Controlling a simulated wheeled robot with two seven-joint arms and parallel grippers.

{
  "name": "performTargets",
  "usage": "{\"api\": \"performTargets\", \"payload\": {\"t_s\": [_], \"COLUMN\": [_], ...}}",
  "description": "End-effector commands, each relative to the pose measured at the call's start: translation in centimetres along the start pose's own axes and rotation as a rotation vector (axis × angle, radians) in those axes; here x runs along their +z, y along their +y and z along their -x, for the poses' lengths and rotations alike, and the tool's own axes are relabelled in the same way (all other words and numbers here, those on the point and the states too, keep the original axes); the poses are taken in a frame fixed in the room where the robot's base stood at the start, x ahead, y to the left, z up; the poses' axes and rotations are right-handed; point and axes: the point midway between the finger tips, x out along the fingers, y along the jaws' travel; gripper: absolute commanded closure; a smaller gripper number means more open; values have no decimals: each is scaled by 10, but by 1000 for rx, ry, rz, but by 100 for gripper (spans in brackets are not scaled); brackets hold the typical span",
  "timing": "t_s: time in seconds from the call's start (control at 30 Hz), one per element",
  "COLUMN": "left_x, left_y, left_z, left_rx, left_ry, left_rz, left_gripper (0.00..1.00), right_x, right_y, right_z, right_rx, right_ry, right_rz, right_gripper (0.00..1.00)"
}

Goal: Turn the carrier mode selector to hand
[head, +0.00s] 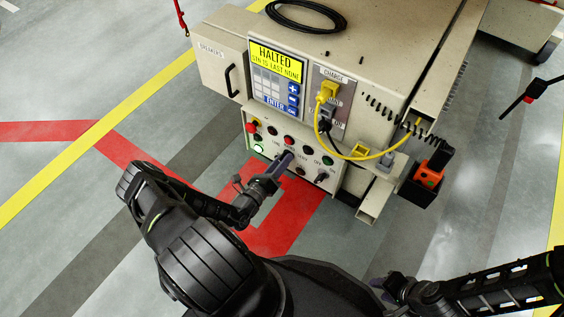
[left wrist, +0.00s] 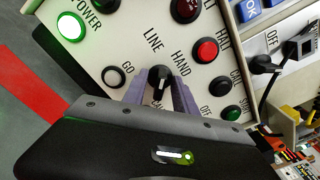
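The carrier mode selector is a black rotary knob (left wrist: 159,78) on the pale control panel (head: 262,131). The labels LINE and HAND show above and right of it in the left wrist view; a third label below is partly hidden. My left gripper (head: 287,158) reaches the panel. In the left wrist view its two purple-grey fingers (left wrist: 160,84) stand on either side of the knob, apparently with narrow gaps; contact is unclear. My right gripper (head: 383,287) is low at the lower right in the head view, far from the panel, its fingers mostly hidden.
Above is a yellow HALTED display (head: 276,60). A yellow cable (head: 342,150) hangs at the right. The floor left is clear.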

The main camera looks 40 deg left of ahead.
Motion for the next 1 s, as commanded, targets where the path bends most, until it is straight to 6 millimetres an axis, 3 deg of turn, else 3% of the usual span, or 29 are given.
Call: {"api": "performTargets", "payload": {"t_s": [0.17, 0.57, 1.0], "left_x": [0, 0, 0], "left_y": [0, 0, 0], "left_z": [0, 0, 0], "left_rx": [0, 0, 0], "left_ry": [0, 0, 1], "left_rz": [0, 0, -1], "left_gripper": [66, 99, 100], "right_x": [0, 0, 0], "right_y": [0, 0, 0], "right_z": [0, 0, 0], "right_rx": [0, 0, 0], "right_ry": [0, 0, 0], "right_rz": [0, 0, 0], "right_gripper": [64, 64, 64]}}
